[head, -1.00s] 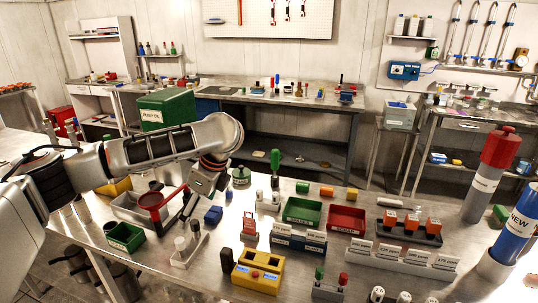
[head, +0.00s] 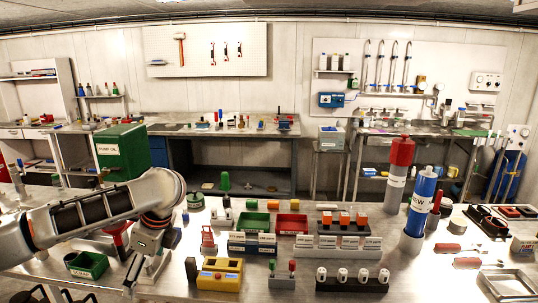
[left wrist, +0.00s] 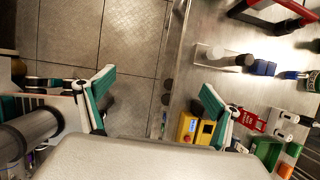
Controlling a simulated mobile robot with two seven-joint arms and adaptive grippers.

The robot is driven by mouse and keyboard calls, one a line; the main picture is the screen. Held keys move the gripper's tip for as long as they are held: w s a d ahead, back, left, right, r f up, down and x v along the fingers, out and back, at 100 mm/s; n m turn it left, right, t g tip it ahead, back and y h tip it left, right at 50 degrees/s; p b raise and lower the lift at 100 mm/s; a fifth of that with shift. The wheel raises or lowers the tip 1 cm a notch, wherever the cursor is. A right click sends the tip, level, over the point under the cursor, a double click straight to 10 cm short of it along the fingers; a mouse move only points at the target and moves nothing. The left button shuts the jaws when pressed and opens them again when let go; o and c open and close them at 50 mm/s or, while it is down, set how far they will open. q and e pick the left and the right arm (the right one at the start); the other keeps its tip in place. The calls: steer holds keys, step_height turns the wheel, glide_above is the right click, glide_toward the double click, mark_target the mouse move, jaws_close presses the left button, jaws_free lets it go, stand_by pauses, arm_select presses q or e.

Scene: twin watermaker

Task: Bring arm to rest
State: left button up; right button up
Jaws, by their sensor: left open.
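My left arm (head: 95,215) comes in from the left over the near workbench (head: 180,285). Its left gripper (head: 133,275) hangs down near the bench's front edge, between the small green bin and the yellow box. In the left wrist view the left gripper (left wrist: 157,84) has its two teal-padded fingers wide apart with nothing between them. Floor tiles and the bench edge show beyond the fingers. My right gripper is in neither view.
The small green bin (head: 87,265) and the yellow box (head: 220,275) are close to the gripper. The large green box (head: 122,150) stands behind the arm. Green (head: 253,223) and red (head: 292,224) bins and a blue cylinder (head: 420,200) stand farther right.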

arm_select(q)
steer(key=s+d+f+n+t+h, duration=0.1)
steer(key=s+d+f+t+h, duration=0.15)
steer(key=s+d+f, duration=0.45)
steer(key=s+d+f+n+t+h, duration=0.1)
steer(key=s+d+f+t+h, duration=0.2)
steer(key=d+f, duration=0.8)
steer(key=s+a+r+n+y, duration=0.1)
steer(key=s+a+n+y, duration=0.15)
steer(key=s+a, duration=0.4)
steer(key=s+a+n+t+y, duration=0.1)
steer(key=s+a+n, duration=0.3)
steer(key=a, duration=0.5)
steer(key=s+a+r+n+y, duration=0.1)
steer(key=s+a+n+y, duration=0.1)
steer(key=s+a+n, duration=0.45)
steer(key=w+d+f+t+h, duration=0.1)
steer(key=d+f+h, duration=0.2)
steer(key=d+f, duration=0.3)
steer(key=w+d+f+t+h, duration=0.2)
steer(key=d+f, duration=0.4)
steer(key=f, duration=0.5)
steer(key=shift+d+h, duration=0.25)
steer(key=shift+h, duration=0.45)
